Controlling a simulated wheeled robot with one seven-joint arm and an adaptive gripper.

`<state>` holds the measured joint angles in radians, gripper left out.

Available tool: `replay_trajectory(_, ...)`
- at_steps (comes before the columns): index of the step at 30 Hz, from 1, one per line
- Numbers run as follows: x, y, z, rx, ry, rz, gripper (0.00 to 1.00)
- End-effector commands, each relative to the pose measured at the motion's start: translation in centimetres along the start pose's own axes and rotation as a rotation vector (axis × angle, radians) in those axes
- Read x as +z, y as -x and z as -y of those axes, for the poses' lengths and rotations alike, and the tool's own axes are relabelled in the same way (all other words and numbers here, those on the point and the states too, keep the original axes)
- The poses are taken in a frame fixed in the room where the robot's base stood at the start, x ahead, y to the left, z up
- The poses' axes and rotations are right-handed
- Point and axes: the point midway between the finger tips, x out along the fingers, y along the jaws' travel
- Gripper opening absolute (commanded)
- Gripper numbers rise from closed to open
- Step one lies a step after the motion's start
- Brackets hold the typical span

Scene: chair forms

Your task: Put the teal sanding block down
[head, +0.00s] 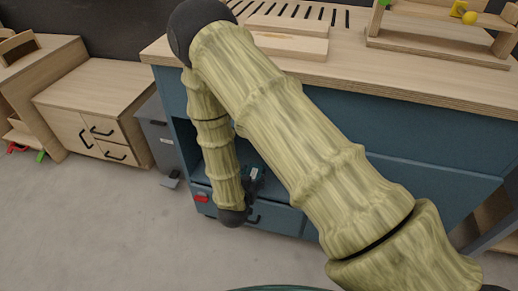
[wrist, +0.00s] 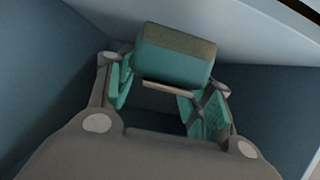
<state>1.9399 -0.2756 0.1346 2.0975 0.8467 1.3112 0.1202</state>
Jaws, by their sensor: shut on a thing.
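The teal sanding block (wrist: 172,66) has a grey-brown face along its top in the wrist view. My gripper (wrist: 165,90) is shut on it, with its teal-padded fingers on either side of the block's lower part. In the head view my gripper (head: 253,185) is small and partly hidden by my arm, inside the open bay of the blue workbench (head: 420,178). A bit of teal shows there, too small to tell block from finger pads. In the wrist view, pale and dark blue surfaces surround the block. I cannot tell whether it touches any of them.
A red item (head: 201,198) lies at the bay's lower left edge. Blue drawers (head: 275,218) are below the bay. A grey bin (head: 158,135) and a wooden cabinet (head: 95,110) stand to the left. The workbench top (head: 340,72) holds boards and a wooden frame. The grey floor (head: 100,220) is mostly clear.

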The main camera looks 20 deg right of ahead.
Motion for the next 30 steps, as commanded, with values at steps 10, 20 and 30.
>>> replay_trajectory(10,-1.9,-6.5,1.4,0.0,-0.003,-0.003,0.21)
replay_trajectory(20,-3.6,-12.0,2.6,0.0,-0.001,-0.002,0.21)
replay_trajectory(30,-4.3,-14.0,3.1,0.0,-0.002,-0.002,0.21)
